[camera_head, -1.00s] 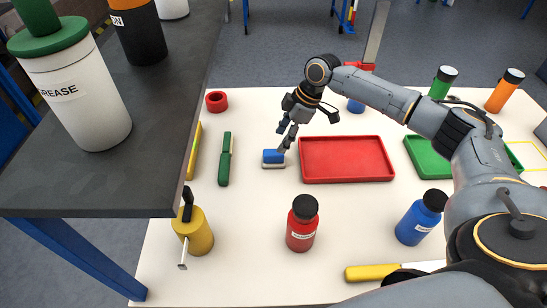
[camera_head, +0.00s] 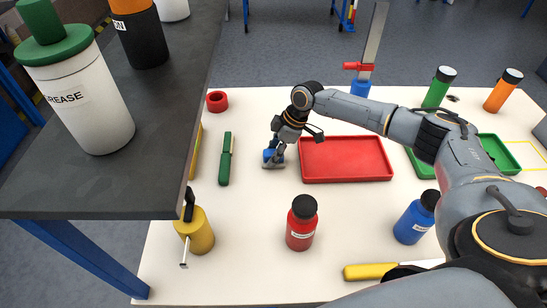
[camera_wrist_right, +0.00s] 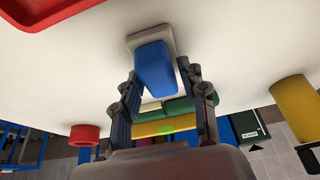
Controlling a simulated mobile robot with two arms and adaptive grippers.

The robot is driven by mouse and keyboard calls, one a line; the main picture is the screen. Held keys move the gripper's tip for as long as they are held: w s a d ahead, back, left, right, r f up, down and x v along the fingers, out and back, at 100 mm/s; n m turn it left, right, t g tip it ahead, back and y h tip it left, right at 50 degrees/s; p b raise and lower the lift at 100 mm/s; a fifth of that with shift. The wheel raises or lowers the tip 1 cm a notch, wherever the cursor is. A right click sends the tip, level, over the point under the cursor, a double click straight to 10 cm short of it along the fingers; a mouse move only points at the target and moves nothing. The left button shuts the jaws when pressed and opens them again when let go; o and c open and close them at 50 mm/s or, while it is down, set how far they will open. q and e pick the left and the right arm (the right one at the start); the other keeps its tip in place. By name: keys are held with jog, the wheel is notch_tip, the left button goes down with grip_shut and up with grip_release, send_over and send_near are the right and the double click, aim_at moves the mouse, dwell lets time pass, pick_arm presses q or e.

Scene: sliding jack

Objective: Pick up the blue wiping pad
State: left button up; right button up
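The blue wiping pad (camera_head: 267,155), a blue block on a pale grey base, lies flat on the white table just left of the red tray. My right gripper (camera_head: 273,160) is down at the pad and partly covers it. In the right wrist view the pad (camera_wrist_right: 155,68) lies between the two fingers of the right gripper (camera_wrist_right: 160,78), one on each side. The fingers are apart, and I see no clear grip on the pad. My left gripper is not in view.
The red tray (camera_head: 345,178) is close on the right. A green-handled tool (camera_head: 226,160) and a red ring (camera_head: 217,101) lie left of the pad. A red bottle (camera_head: 301,228) and yellow can (camera_head: 196,233) stand nearer. A dark raised shelf (camera_head: 160,110) overhangs at left.

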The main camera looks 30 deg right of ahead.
grip_shut()
jog(key=shift+r, duration=0.15)
jog(key=shift+r, duration=0.6)
jog(key=s+d+r+b, duration=0.1)
jog(key=s+d+r, duration=0.1)
jog(key=s+r, duration=0.3)
jog(key=s+d+r+b, duration=0.1)
jog(key=s+d+r, duration=0.1)
jog(key=s+r, duration=0.4)
jog(key=shift+s+d+r, duration=0.25)
jog(key=shift+s+r, duration=0.05)
jog(key=shift+s, duration=0.85)
